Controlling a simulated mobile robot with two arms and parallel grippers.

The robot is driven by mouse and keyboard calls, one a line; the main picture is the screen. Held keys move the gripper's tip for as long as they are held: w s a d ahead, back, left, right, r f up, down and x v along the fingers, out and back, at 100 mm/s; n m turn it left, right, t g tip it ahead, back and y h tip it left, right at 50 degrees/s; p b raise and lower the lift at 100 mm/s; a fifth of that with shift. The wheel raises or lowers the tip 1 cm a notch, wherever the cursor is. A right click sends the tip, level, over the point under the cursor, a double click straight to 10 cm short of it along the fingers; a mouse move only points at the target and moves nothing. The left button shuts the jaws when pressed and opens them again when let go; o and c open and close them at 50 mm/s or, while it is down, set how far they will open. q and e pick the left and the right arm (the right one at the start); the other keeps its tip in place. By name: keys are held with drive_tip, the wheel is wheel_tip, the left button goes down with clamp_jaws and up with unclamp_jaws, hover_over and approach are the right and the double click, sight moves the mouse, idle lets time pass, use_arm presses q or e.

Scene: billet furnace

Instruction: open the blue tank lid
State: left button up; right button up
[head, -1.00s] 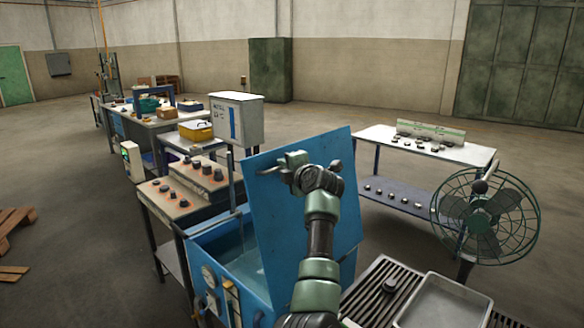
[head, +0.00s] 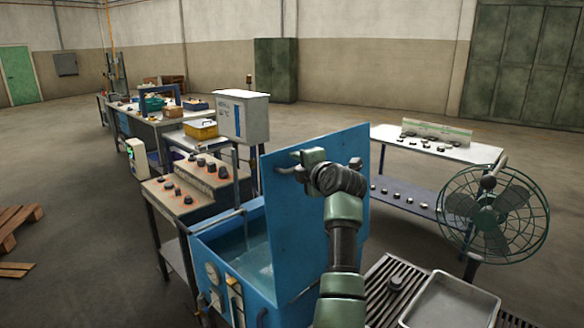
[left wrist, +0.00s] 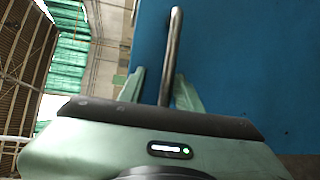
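The blue tank (head: 215,245) stands at the lower centre of the head view, and liquid shows inside it. Its blue lid (head: 290,215) stands raised, close to upright, on the right side of the tank opening. My left gripper (head: 287,162) is at the upper part of the lid's tank-side face. In the left wrist view, the metal lid handle (left wrist: 172,55) runs between the two green fingers of my left gripper (left wrist: 158,80). The fingers are apart, with a gap beside the bar. The blue lid face (left wrist: 245,70) fills the right of that view. My right gripper is not visible.
A bench with black knobs (head: 180,197) stands left of the tank. A green fan (head: 492,212) and a white-topped table (head: 440,148) are on the right. A metal tray (head: 452,302) lies at the lower right. Open floor lies beyond.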

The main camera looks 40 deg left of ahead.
use_arm(q)
drive_tip(key=shift+v, duration=1.2)
drive_tip(key=shift+d+r, duration=0.1)
